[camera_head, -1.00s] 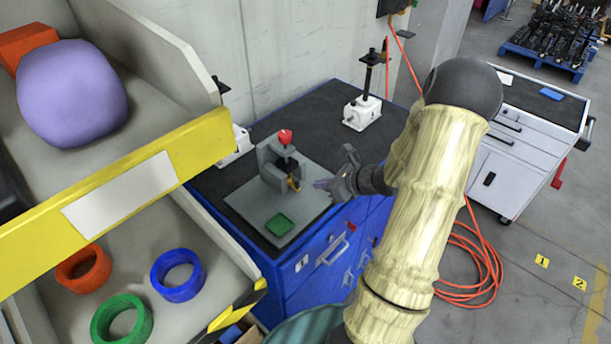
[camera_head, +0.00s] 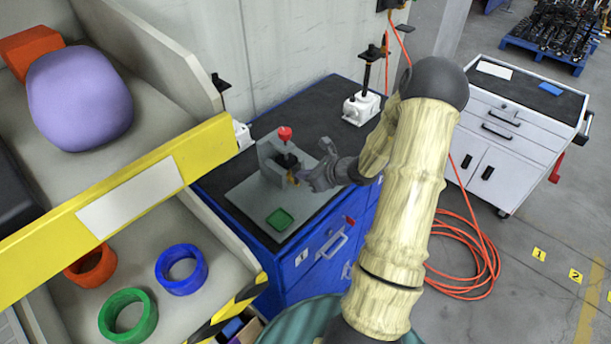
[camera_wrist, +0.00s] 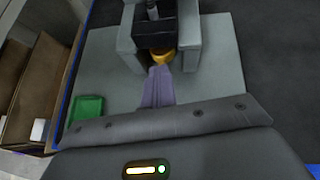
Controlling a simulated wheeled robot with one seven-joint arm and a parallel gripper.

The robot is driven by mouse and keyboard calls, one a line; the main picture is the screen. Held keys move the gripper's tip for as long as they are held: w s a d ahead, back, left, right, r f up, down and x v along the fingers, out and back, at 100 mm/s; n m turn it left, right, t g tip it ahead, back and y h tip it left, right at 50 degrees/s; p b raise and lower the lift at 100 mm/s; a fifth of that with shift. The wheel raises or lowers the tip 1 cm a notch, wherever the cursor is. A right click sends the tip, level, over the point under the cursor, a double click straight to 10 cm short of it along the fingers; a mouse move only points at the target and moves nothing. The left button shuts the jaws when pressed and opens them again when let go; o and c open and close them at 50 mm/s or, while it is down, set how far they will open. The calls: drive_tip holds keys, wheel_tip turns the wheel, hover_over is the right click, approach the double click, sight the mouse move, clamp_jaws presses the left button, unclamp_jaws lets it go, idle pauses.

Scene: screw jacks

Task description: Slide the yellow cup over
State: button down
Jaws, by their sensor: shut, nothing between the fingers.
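The yellow cup (camera_wrist: 163,56) sits low between the two grey uprights of a small press (camera_wrist: 190,42), under its black block. In the head view my gripper (camera_head: 300,178) is at the press's right. The block hides the cup's top.
A green square tray (camera_head: 279,220) lies on the grey plate (camera_head: 250,200); it also shows in the wrist view (camera_wrist: 87,107). White-based screw jacks (camera_head: 361,107) stand behind on the dark bench top. A shelf with coloured rings (camera_head: 181,269) is at the left.

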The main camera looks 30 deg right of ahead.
drive_tip(key=shift+s+f, duration=0.25)
drive_tip(key=shift+f, duration=0.1)
drive_tip(key=shift+s+d+f+b, duration=0.1)
drive_tip(key=shift+s+b, duration=0.05)
drive_tip(key=shift+b, duration=0.15)
drive_tip(key=shift+s+d, duration=0.15)
drive_tip(key=shift+s, duration=0.35)
drive_tip(key=shift+w, duration=0.4)
drive_tip(key=shift+s+r+p, duration=0.15)
drive_tip(key=shift+r+p, duration=0.15)
drive_tip(key=shift+r, duration=0.65)
